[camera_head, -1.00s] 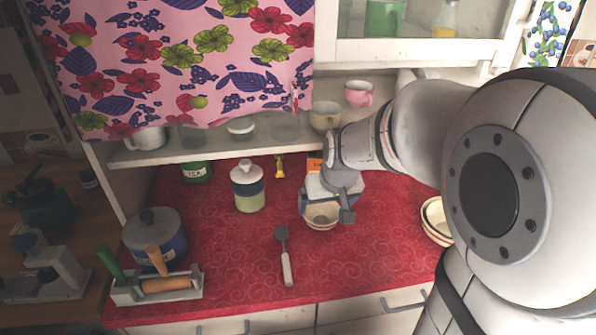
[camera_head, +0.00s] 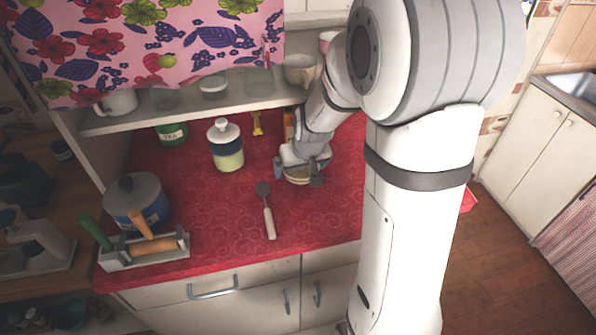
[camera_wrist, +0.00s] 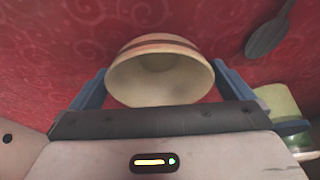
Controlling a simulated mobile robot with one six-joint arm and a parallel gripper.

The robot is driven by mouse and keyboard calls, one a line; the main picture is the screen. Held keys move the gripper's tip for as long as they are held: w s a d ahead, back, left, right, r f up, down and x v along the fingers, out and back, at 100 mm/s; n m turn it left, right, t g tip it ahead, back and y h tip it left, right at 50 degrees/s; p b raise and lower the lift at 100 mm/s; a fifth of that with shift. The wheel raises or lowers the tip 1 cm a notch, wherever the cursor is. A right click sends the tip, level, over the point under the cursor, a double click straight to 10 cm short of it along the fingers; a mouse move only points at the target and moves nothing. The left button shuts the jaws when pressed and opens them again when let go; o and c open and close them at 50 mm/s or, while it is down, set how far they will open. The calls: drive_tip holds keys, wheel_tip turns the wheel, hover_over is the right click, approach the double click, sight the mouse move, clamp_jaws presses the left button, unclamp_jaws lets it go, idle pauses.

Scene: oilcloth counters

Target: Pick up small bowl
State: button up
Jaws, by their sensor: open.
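The small bowl (camera_wrist: 160,72) is cream with a reddish band near its foot. In the wrist view it sits between the two blue fingers of my gripper (camera_wrist: 160,85), with a gap at the left and right sides. In the head view the bowl (camera_head: 299,178) is on the red counter, mostly covered by my gripper (camera_head: 298,172) from above. My gripper is open, its fingers on either side of the bowl. I cannot tell whether either finger touches it.
A lidded jar (camera_head: 227,150), a pot (camera_head: 137,202) and a utensil box (camera_head: 150,252) stand farther left. A shelf (camera_head: 190,115) with cups runs behind.

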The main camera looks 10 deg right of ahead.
drive_tip(key=shift+c, duration=0.4)
drive_tip(key=c, duration=0.8)
drive_tip(key=shift+r, duration=0.1)
